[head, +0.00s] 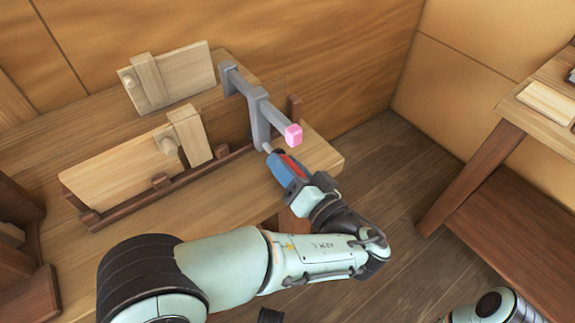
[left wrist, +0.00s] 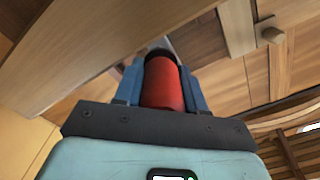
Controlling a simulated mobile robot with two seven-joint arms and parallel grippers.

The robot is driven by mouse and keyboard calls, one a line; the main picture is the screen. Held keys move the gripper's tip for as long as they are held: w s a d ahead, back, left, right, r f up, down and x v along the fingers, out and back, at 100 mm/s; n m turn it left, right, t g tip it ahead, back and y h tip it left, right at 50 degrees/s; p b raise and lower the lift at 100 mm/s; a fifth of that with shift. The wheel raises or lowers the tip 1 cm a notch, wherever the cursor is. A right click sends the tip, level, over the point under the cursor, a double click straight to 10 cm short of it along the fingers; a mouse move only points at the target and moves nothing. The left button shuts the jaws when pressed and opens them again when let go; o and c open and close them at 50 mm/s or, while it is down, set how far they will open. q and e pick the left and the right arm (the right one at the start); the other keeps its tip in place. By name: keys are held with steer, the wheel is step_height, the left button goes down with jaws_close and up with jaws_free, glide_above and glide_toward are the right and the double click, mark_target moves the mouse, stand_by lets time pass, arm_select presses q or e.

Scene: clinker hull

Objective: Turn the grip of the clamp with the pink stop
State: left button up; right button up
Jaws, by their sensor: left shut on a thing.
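The grey clamp (head: 258,118) stands at the right end of the hull planks on the wooden bench, its bar ending in a pink stop (head: 293,135). Its red grip (head: 293,164) sits below the stop, at the end of a thin grey screw. My left gripper (head: 283,168) is shut on the red grip, its blue fingers on either side. In the left wrist view the red grip (left wrist: 162,84) fills the space between the two blue fingers, with a dark collar at its far end. My right gripper is not in view.
A pale plank with a peg (head: 190,75) stands behind, and another pale plank (head: 115,175) rests in a dark wooden rack (head: 150,195). The wooden bench (head: 325,152) ends just right of the clamp. Another table (head: 545,120) stands at the right, with open floor between.

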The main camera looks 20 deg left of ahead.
arm_select(q)
steer(key=o, duration=1.1)
steer(key=shift+w+a, duration=0.1)
steer(key=shift+a, duration=0.1)
steer(key=shift+c, duration=0.2)
steer(key=shift+d, duration=0.15)
steer(key=p+v, duration=0.2)
steer(key=v, duration=1.1)
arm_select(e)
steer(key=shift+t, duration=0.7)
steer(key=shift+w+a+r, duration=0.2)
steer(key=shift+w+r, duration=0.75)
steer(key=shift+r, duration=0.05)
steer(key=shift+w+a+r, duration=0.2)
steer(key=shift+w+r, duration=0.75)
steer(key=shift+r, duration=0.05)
